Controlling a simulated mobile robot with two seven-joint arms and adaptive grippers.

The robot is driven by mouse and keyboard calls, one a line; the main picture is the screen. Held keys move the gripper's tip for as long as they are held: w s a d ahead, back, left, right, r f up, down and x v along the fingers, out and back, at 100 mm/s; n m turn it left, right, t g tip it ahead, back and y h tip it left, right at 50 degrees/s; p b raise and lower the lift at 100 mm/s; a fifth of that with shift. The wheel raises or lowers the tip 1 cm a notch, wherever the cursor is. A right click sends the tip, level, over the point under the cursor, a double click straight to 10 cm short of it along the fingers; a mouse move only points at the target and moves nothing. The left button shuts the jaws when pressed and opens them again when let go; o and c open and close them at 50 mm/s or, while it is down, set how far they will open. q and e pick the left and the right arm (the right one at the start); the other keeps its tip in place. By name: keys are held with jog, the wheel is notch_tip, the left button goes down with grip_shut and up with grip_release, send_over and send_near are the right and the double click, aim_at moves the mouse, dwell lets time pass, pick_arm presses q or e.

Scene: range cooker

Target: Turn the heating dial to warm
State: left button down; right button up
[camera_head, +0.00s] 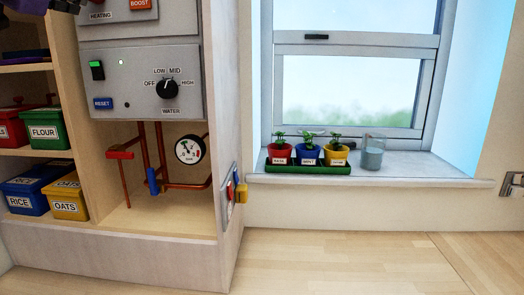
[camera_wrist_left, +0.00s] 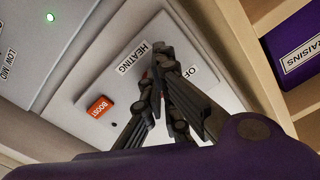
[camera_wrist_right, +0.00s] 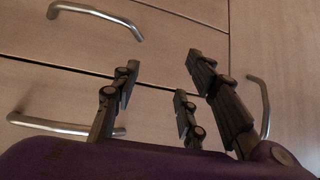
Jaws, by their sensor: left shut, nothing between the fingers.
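The upper control panel (camera_head: 120,30) is cut off at the top of the head view. Its HEATING label (camera_head: 99,15) and orange BOOST button (camera_head: 139,4) show there. In the left wrist view the HEATING label (camera_wrist_left: 135,58), BOOST button (camera_wrist_left: 99,107) and a partly covered "OF..." label (camera_wrist_left: 189,73) surround my left gripper (camera_wrist_left: 163,65). Its fingers are shut together in front of the panel. The heating dial is not clearly visible; the fingers cover that area. I cannot tell whether they touch it. My right gripper (camera_wrist_right: 160,75) is open and empty, in front of wooden drawers.
Pipes and a gauge (camera_head: 190,149) sit beneath. Shelves with boxes are at left; potted plants (camera_head: 308,155) stand on the sill. Drawer handles (camera_wrist_right: 95,15) face the right gripper.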

pick_arm(q)
jog(key=shift+w+a+f, duration=0.1)
jog(key=shift+w+f, duration=0.1)
jog(key=shift+f, duration=0.1)
jog(key=shift+a+f, duration=0.15)
jog(key=shift+f, duration=0.05)
jog(key=s, duration=0.5)
jog(key=shift+s+a, duration=0.3)
jog(key=shift+a, duration=0.1)
